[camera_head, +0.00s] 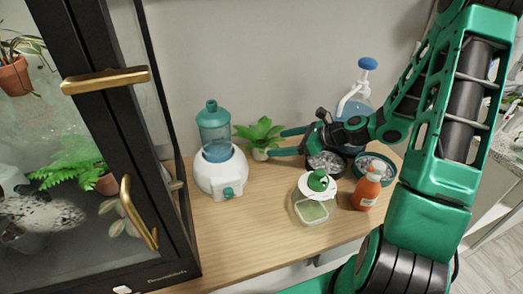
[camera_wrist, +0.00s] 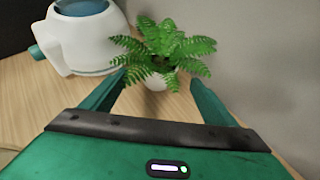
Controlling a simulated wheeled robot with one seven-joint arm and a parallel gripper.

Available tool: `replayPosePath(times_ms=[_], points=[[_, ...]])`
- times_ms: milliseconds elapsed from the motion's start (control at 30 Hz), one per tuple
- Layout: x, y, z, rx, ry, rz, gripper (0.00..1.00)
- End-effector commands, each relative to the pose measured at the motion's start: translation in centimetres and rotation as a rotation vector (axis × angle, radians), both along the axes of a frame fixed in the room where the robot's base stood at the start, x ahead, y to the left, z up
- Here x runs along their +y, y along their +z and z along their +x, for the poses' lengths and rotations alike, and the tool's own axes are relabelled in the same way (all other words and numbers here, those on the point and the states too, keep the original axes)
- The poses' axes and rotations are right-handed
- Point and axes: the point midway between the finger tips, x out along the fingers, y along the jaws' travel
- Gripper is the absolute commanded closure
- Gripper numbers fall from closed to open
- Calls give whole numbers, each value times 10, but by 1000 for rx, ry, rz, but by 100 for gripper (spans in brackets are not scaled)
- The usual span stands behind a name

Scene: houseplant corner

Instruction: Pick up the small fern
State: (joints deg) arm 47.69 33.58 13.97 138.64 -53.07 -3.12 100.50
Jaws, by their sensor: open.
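The small fern (camera_head: 258,133) has bright green fronds and a small white pot (camera_head: 260,154). It stands upright on the wooden table, against the wall side, right of the white dispenser. In the wrist view the fern (camera_wrist: 160,45) is straight ahead, its white pot (camera_wrist: 158,82) low between the fingertips. My gripper (camera_head: 279,143) is open and empty, reaching in from the right with its fingertips close to the fern. In the wrist view the two green fingers (camera_wrist: 157,82) point at the pot from either side. Whether they touch it I cannot tell.
The white dispenser with a teal bottle (camera_head: 216,150) stands close on the fern's left. Dark bowls of stones (camera_head: 374,168), an orange spray bottle (camera_head: 366,190) and a clear green-lidded container (camera_head: 311,211) stand below my arm. A black-framed glass cabinet (camera_head: 124,110) fills the left.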

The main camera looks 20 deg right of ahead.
Motion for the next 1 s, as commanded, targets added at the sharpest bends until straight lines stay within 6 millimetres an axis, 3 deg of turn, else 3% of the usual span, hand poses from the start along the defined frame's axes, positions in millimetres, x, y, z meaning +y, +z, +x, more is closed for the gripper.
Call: replayPosePath(times_ms=[633,900,1000], points=[[46,-28,42,1,2,7,19],[49,-31,46,2,0,5,19],[49,-31,46,2,0,5,41]])
